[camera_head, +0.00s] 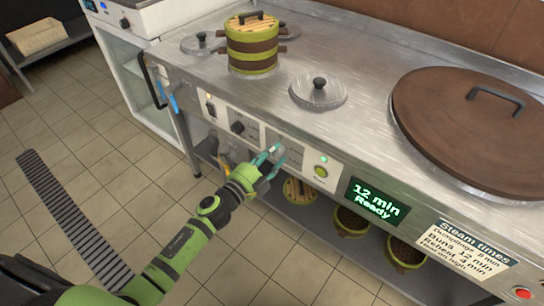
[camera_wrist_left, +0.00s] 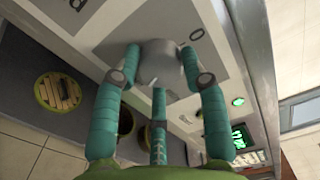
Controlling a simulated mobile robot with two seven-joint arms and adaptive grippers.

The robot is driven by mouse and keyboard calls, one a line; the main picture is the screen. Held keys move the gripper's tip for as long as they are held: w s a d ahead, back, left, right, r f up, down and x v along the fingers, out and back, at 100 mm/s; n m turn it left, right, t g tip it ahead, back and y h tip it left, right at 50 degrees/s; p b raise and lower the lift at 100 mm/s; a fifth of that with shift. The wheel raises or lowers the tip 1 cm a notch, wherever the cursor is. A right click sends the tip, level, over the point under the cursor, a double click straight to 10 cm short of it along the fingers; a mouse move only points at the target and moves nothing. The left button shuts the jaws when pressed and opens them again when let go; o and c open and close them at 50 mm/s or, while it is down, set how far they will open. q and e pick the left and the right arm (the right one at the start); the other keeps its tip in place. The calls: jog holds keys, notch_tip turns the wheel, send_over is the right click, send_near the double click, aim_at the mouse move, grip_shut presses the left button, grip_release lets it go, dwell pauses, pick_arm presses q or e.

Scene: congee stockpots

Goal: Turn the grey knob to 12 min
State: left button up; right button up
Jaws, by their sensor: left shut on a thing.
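The grey knob (camera_wrist_left: 160,65) is on the counter's front panel, between the teal fingers of my left gripper (camera_wrist_left: 158,72) in the left wrist view. The fingers are shut on it. In the head view my left gripper (camera_head: 268,158) reaches the panel and mostly hides the knob. The display (camera_head: 376,203) right of the knob reads "12 min Ready" in green. My right gripper is not in view.
A dark knob (camera_head: 238,127) is left on the same panel. A green-brown steamer pot (camera_head: 252,42), a steel lid (camera_head: 318,92) and a large brown lid (camera_head: 468,130) stand on the counter. A "Steam times" card (camera_head: 462,250) is at lower right. Baskets (camera_head: 350,220) sit on the shelf below.

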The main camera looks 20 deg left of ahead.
pick_arm(q)
jog(key=m, duration=0.4)
jog(key=shift+w+a+b, duration=0.1)
jog(key=shift+a+b, duration=0.2)
jog(key=shift+b, duration=0.1)
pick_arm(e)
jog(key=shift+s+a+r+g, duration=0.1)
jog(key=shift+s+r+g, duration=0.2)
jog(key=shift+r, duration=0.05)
pick_arm(q)
jog(key=shift+r, duration=0.15)
jog(key=o, duration=1.2)
jog(key=shift+c, duration=0.2)
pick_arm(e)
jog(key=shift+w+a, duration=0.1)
pick_arm(q)
jog(key=shift+d, duration=0.15)
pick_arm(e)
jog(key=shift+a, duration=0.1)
pick_arm(q)
jog(key=v, duration=1.2)
